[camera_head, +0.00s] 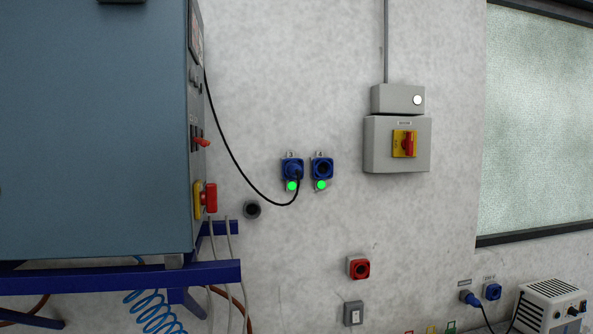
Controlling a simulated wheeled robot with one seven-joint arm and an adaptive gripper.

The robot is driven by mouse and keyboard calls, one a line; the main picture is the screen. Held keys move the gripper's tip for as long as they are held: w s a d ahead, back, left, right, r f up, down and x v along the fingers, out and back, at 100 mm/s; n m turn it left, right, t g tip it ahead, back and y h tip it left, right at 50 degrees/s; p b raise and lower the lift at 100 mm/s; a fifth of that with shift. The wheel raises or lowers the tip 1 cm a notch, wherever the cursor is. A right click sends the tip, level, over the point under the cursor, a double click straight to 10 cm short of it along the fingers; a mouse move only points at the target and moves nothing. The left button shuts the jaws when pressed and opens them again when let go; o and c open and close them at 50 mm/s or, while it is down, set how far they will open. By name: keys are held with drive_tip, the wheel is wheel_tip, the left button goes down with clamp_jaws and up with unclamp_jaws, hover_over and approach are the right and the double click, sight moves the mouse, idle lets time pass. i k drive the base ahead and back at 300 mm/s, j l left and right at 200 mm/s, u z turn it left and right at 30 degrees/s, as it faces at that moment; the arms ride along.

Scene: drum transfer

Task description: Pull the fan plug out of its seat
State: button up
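A blue plug (293,171) sits in the left of two blue wall sockets, with a black cable running from it up to the cabinet at left. The right blue socket (322,169) has no plug in it. A second blue plug (470,298) is at a wall outlet low on the right, with a dark cable hanging from it. I cannot tell from the labels which plug belongs to the fan, and no fan is seen. My gripper is not in view.
A large blue-grey cabinet (92,130) on a blue stand (120,277) fills the left. A white machine (550,303) stands lower right.

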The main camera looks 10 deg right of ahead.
sight(293, 168)
drive_tip(key=i+l+u, duration=0.1)
drive_tip(key=i, duration=0.8)
